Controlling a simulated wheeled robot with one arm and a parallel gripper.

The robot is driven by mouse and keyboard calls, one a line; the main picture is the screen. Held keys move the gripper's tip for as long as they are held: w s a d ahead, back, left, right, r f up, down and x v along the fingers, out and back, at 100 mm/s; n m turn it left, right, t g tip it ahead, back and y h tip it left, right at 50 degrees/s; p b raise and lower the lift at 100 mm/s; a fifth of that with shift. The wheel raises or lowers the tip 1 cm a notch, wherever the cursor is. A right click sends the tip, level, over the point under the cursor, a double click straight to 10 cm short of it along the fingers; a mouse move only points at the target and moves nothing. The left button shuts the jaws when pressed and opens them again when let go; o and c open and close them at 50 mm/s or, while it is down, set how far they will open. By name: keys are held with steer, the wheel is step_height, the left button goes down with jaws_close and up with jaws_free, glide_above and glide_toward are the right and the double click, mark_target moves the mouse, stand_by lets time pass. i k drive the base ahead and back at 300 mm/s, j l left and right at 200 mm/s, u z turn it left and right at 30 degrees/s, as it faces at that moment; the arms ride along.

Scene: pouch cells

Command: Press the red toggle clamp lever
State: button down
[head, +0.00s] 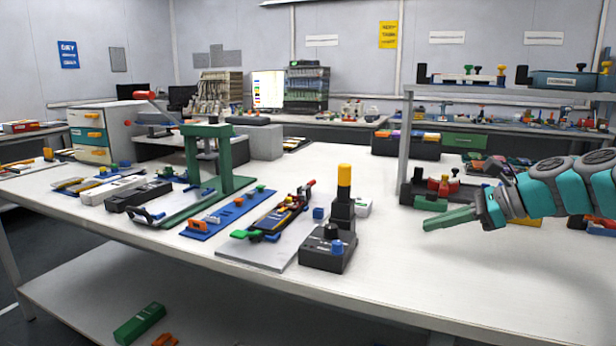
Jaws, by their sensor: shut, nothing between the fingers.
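A dark clamp fixture (277,214) with a small red-tipped lever (309,185) at its far end lies on a grey plate (262,250) in the middle of the table. The red part looks raised and tilted, but it is too small to tell its exact position. A green press frame (221,160) to the left also has a red-ended handle (144,95) sticking up to the left. My gripper (426,226) is at the right, above the table, with its green fingers shut and empty. It points left and is well apart from the fixture.
A blue strip (228,215) lies left of the plate. A shelf rack (404,130) stands behind my gripper. The table's front right is clear.

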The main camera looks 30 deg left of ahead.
mark_target(311, 184)
steer(key=i+j, duration=0.25)
steer(key=j, duration=0.2)
steer(key=i+j, duration=0.25)
steer(key=j, duration=0.15)
steer(key=i+j, duration=0.25)
steer(key=j, duration=0.2)
